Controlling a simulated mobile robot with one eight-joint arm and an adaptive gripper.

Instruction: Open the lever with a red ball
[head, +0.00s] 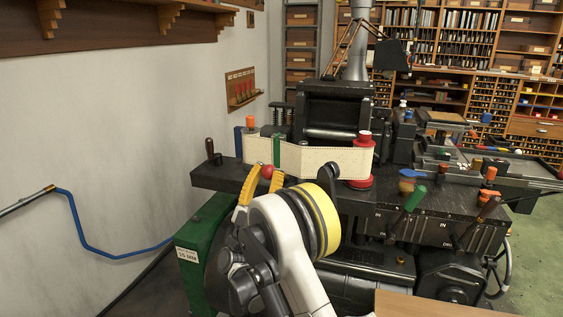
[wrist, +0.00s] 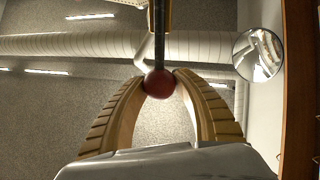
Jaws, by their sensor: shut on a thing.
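The red ball (head: 267,171) is at the left front part of the dark machine, in front of the cream paper band. In the wrist view the red ball (wrist: 159,84) sits between the tips of my two yellow fingers, at the end of a dark rod (wrist: 159,30), the lever's shaft. My gripper (head: 262,178) reaches up to the ball from below and in front. In the wrist view my gripper (wrist: 159,86) is shut on the ball, with a fingertip touching each side. The lever's lower part is hidden in the head view.
The black machine table (head: 225,178) carries a cream band (head: 320,161) and a red spool (head: 359,182). A green-handled lever (head: 415,198) and an orange-topped one (head: 488,196) stand at the right. A green box (head: 205,230) is beside my arm. A wooden surface (head: 420,305) lies at the front.

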